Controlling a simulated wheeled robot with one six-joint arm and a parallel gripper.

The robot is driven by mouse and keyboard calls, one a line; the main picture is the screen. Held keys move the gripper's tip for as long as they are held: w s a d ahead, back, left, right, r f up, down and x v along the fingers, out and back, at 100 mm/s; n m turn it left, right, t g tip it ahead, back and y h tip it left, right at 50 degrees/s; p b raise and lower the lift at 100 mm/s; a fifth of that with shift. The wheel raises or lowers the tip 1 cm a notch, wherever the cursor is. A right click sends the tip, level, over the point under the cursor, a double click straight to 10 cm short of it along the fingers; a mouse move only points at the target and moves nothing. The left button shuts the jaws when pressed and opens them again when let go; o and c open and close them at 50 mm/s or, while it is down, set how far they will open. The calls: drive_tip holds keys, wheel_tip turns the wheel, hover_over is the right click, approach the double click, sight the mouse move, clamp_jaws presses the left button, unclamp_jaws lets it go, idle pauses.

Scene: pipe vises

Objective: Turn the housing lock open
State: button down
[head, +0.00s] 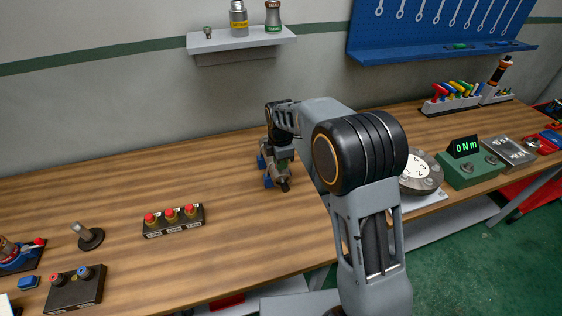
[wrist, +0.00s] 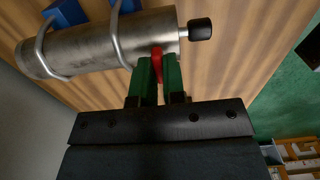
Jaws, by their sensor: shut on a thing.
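The housing is a grey metal cylinder (wrist: 95,45) lying on its side, held by two metal straps over blue supports (wrist: 65,12). A rod with a black knob (wrist: 201,29) sticks out of its right end. A red lock lever (wrist: 157,62) stands at that end of the cylinder. My gripper (wrist: 158,78) has its two green fingers on either side of the red lever and is shut on it. In the head view the housing (head: 282,177) is partly hidden by my arm, and the lever cannot be made out there.
A block with three red buttons (head: 173,220) lies left of the housing. A peg on a round base (head: 88,237) stands farther left. A round dial device (head: 421,173) and a 0 Nm display unit (head: 470,165) are at right. The wood around the housing is clear.

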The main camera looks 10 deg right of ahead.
drive_tip(key=c, duration=1.2)
unclamp_jaws()
wheel_tip(320, 180, up, 14)
drive_tip(key=shift+b, duration=0.35)
drive_tip(key=shift+f, duration=0.1)
